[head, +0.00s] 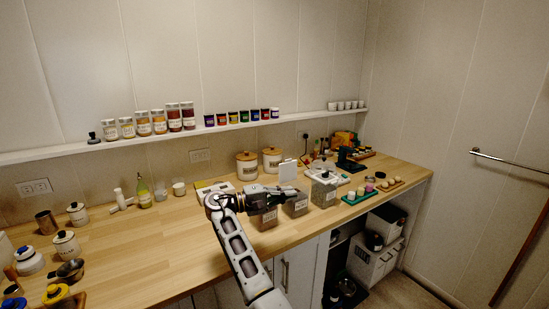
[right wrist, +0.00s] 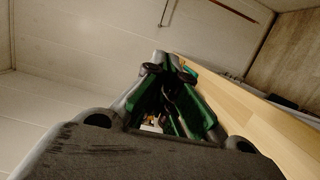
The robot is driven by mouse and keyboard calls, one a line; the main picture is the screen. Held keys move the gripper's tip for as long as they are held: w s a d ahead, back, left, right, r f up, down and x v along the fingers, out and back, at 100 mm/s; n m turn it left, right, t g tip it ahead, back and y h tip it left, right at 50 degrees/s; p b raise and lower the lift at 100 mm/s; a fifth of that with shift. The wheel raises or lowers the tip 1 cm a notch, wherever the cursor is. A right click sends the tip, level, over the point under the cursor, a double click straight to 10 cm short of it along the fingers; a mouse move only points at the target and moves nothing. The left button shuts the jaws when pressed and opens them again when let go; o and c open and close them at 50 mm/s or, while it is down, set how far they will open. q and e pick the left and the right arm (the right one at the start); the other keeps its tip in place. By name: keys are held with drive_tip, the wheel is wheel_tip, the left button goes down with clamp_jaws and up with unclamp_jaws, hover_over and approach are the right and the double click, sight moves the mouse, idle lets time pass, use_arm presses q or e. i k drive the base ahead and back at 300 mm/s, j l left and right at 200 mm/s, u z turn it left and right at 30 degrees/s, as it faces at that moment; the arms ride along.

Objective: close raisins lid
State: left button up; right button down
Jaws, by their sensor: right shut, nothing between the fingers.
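Three clear labelled bins stand in a row at the counter's front: a left one (head: 268,218), a middle one (head: 298,206) and a right one (head: 324,192). Their labels are too small to read, so I cannot tell which holds raisins. A pale square panel (head: 287,170) stands upright behind my right gripper and looks like a raised lid; its hinge is hidden. My right gripper (head: 296,191) is shut and empty, over the left and middle bins, hiding part of their tops. Its closed fingers (right wrist: 172,66) show in the right wrist view. My left gripper is not in view.
Two wood-lidded canisters (head: 246,166) stand behind the gripper. A green tray (head: 358,195) with small pots lies to the right. A shelf (head: 200,131) with jars runs along the wall. The counter left of my right arm (head: 150,240) is largely clear.

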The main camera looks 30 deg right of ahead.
sight(287, 170)
drive_tip(key=i, duration=1)
